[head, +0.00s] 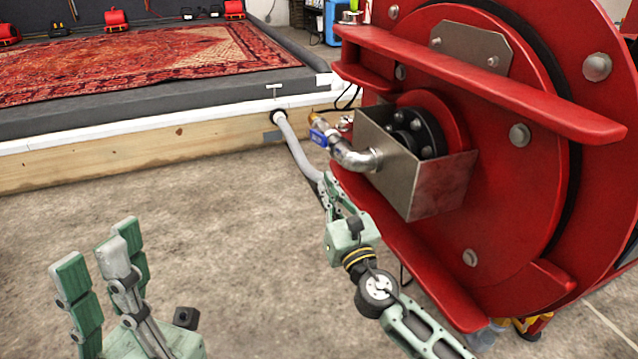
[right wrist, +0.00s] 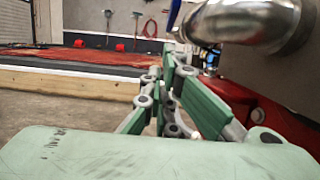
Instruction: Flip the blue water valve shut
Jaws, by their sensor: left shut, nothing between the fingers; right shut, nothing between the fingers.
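The blue water valve handle (head: 322,138) sits on a metal pipe elbow (head: 352,157) that comes out of a steel box on the red drum. In the right wrist view a sliver of the blue handle (right wrist: 174,13) shows at the top, beside the shiny elbow (right wrist: 262,22). My right gripper (head: 328,187) is shut and empty, below the valve and apart from it; its fingers also show in the right wrist view (right wrist: 178,85). My left gripper (head: 104,248) is shut and empty, over the floor at lower left, far from the valve.
The red drum (head: 470,258) with its protruding bars fills the right side, close to my right arm. A grey hose (head: 296,145) runs from the wood-edged washpit (head: 150,146) behind my right gripper. A patterned rug (head: 150,62) lies in the pit. The floor at left is clear.

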